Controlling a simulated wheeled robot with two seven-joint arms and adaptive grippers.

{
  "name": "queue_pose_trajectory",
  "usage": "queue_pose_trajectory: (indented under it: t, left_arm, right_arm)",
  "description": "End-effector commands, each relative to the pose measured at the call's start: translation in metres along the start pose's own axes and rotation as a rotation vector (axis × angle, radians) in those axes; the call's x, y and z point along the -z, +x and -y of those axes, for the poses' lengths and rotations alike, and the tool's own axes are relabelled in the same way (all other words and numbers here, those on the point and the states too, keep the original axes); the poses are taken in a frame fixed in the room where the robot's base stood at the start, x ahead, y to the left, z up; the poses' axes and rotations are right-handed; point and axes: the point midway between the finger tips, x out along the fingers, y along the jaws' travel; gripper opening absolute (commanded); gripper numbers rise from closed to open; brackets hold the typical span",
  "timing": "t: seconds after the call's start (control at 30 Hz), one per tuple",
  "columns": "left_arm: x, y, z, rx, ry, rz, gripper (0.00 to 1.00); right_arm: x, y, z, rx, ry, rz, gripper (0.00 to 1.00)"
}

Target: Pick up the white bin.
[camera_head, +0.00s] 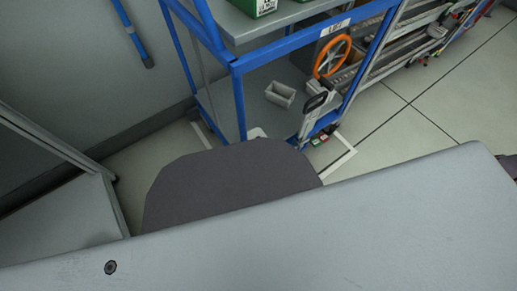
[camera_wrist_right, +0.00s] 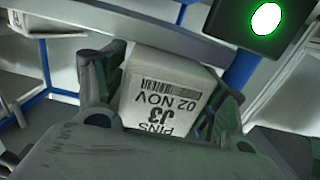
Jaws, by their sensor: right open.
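A white bin (camera_wrist_right: 165,88) with a printed label reading PINS, J3 and 02 NOV, upside down, fills the middle of the right wrist view. My right gripper (camera_wrist_right: 168,100) is open, with one dark finger at each side of the bin. I cannot tell whether the fingers touch it, and the bin's lower part is hidden behind the gripper body. In the head view a small pale bin (camera_head: 280,94) sits on the lower shelf of a blue rack; I cannot tell if it is the same one. Neither gripper can be made out in the head view.
The blue-framed rack (camera_head: 238,100) stands ahead, with a green box (camera_head: 254,7) on its upper shelf. An orange handwheel (camera_head: 332,58) is to its right. A green-lit dark box (camera_wrist_right: 262,20) is close above the right gripper. Tiled floor (camera_head: 430,110) is open at right.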

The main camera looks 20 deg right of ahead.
Motion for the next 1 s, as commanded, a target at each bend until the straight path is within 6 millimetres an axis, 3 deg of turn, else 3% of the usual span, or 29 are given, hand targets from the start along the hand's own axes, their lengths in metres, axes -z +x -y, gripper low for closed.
queue_pose_trajectory:
  t: [0.2, 0.67, 1.0]
  left_arm:
    - [-0.0043, 0.0045, 0.0019, -0.003, 0.002, -0.001, 1.00]
    - [0.0011, 0.0018, 0.0006, -0.005, 0.006, -0.012, 1.00]
    - [0.0004, 0.0019, 0.0008, -0.005, 0.006, -0.009, 1.00]
  right_arm:
    - [-0.0003, 0.0096, 0.0002, 0.000, 0.000, 0.000, 0.72]
    - [0.0001, 0.0097, 0.0002, 0.000, 0.000, 0.000, 0.72]
    - [0.0000, 0.0097, 0.0003, 0.000, 0.001, 0.001, 0.29]
